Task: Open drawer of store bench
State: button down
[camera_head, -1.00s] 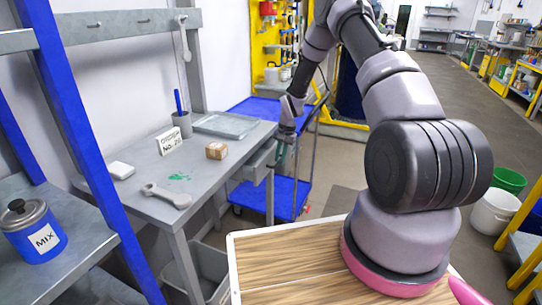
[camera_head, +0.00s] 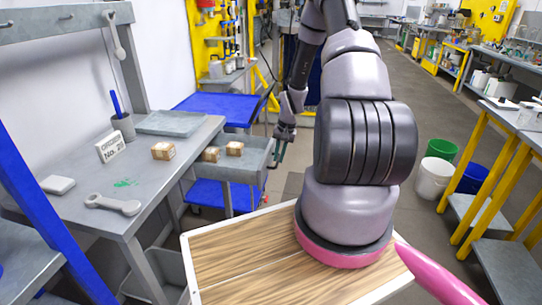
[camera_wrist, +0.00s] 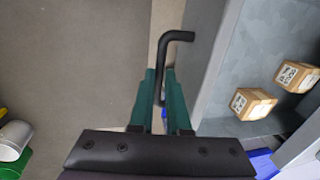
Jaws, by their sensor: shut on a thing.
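The grey store bench (camera_head: 85,165) stands at the left in the head view. Its grey drawer (camera_head: 240,168) is pulled well out to the right, and two small cardboard boxes (camera_head: 210,154) lie inside. The wrist view also shows the open drawer (camera_wrist: 222,100) with the boxes (camera_wrist: 252,104) at its right. My gripper (camera_head: 279,152) is at the drawer's front. In the wrist view its green fingers (camera_wrist: 160,75) are closed around the bent black handle (camera_wrist: 180,36). Part of the handle is hidden between the fingers.
On the bench top are another box (camera_head: 163,151), a number sign (camera_head: 110,147), a wrench (camera_head: 112,204), a pen cup (camera_head: 122,127) and a flat tray (camera_head: 172,122). A blue cart (camera_head: 225,108) stands behind the drawer. Buckets (camera_head: 434,178) stand at the right, with open floor between.

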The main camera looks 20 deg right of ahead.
jog(key=shift+s+d, duration=0.15)
jog(key=c, duration=0.9)
grip_release()
jog(key=r, duration=0.3)
jog(key=d+r, duration=0.1)
jog(key=r, duration=0.3)
jog(key=s+r, duration=0.1)
jog(key=r, duration=0.2)
jog(key=shift+d+r, duration=0.3)
